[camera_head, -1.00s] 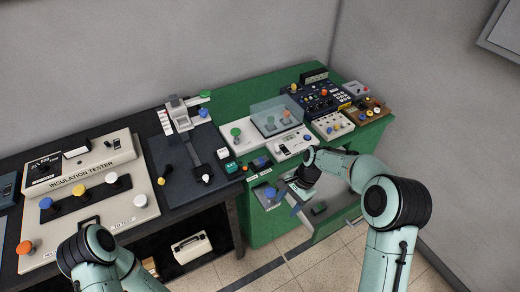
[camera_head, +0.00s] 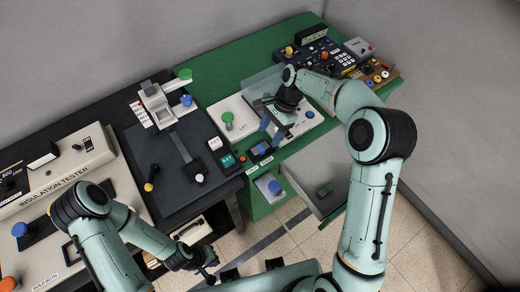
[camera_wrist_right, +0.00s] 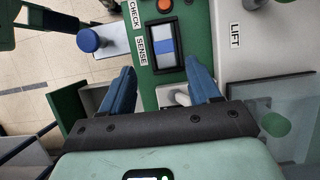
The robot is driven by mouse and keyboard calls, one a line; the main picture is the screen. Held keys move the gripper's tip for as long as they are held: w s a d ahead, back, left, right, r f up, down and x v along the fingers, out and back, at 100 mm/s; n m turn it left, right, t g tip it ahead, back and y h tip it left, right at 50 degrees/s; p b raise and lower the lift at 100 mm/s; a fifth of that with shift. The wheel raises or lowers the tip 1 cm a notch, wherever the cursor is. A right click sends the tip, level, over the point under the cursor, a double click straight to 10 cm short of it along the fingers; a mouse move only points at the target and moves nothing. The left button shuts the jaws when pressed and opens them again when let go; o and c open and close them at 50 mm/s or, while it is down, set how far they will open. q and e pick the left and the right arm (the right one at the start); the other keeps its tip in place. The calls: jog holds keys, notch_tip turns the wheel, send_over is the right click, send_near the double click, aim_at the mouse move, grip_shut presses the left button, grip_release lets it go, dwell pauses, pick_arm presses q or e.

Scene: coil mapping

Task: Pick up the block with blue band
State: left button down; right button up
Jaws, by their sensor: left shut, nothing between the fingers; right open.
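The block with blue band (camera_wrist_right: 165,48) sits in a dark recess beside the CHECK and SENSE labels in the right wrist view. In the head view it appears small at the green bench's front edge (camera_head: 262,149). My right gripper (camera_wrist_right: 163,78) is open, with its two blue fingers apart, one toward each side of the recess. Nothing shows held between them. In the head view my right gripper (camera_head: 270,127) is over the front of the green bench, close to the block. My left gripper (camera_head: 211,274) is shut and empty, low at the bottom of the head view.
An open drawer (camera_head: 322,205) with a dark green piece (camera_head: 325,190) sticks out below the bench. A blue knob (camera_head: 274,187) is beside it. A clear hinged cover (camera_wrist_right: 295,110) and LIFT panel (camera_wrist_right: 260,40) lie right of the gripper. The insulation tester (camera_head: 60,190) is at left.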

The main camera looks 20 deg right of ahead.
aim_at(260, 148)
jog(key=shift+x, duration=0.8)
jog(key=x, duration=0.5)
jog(key=shift+w+a, duration=0.3)
grip_shut()
